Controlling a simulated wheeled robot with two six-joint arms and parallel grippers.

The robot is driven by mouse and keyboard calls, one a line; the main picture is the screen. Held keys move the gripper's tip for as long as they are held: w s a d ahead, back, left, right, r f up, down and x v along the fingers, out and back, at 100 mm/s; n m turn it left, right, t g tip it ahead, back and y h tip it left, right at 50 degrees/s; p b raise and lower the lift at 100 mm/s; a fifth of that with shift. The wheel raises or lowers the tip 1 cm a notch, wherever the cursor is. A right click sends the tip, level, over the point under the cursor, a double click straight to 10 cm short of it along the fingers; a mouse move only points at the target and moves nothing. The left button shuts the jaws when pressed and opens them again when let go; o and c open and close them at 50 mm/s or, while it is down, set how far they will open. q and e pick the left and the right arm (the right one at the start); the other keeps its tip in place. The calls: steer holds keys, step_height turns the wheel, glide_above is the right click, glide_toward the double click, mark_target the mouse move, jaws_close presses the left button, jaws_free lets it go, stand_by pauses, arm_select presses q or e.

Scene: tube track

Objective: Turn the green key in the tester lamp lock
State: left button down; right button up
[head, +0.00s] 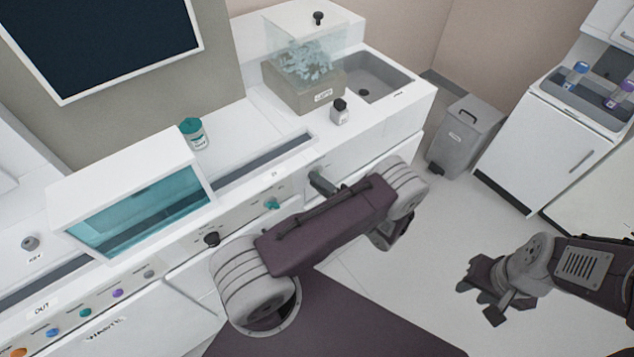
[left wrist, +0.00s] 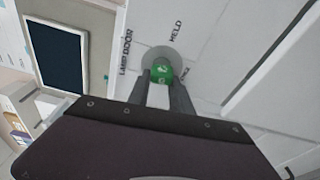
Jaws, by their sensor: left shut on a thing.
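The green key (left wrist: 162,74) sits in the round grey lock plate (left wrist: 152,55) on a white panel in the left wrist view. Printed words around the plate include "LAMP DOOR" and "HELD"; a smaller label at the right is hard to read. My left gripper (left wrist: 164,82) is shut on the key, one finger on each side. In the head view my left gripper (head: 320,182) is against the counter's front face, and the key is hidden there. My right gripper (head: 482,290) hangs over the floor at the right, away from the counter; its jaw opening is unclear.
A teal knob (head: 272,204) and a black knob (head: 211,239) are on the front panel left of my left gripper. A teal-windowed box (head: 140,205) and a teal-lidded jar (head: 194,133) stand on the counter. A grey bin (head: 466,135) stands on the floor behind.

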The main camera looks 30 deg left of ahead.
arm_select(q)
steer(key=shift+w+d+r+m+t, duration=0.1)
steer(key=shift+w+r+m+t, duration=0.15)
steer(key=shift+r+m, duration=0.3)
steer(key=shift+w+d+r+m+t, duration=0.1)
steer(key=shift+w+r+m+t, duration=0.15)
steer(key=shift+m, duration=0.4)
arm_select(e)
steer(key=shift+r, duration=0.15)
arm_select(q)
steer(key=c, duration=1.5)
jaws_free()
steer(key=shift+d+r+m+y, duration=0.15)
steer(key=shift+m+y, duration=0.15)
steer(key=shift+m, duration=0.4)
steer(key=o, duration=0.5)
steer(key=shift+w, duration=0.15)
steer(key=shift+c, duration=0.2)
steer(key=shift+w+f, duration=0.3)
steer(key=b+v, duration=0.1)
steer(key=v, duration=0.8)
steer(key=shift+b, duration=0.4)
arm_select(e)
steer(key=shift+w+d+f, duration=0.1)
steer(key=shift+w+f, duration=0.1)
steer(key=shift+f, duration=0.85)
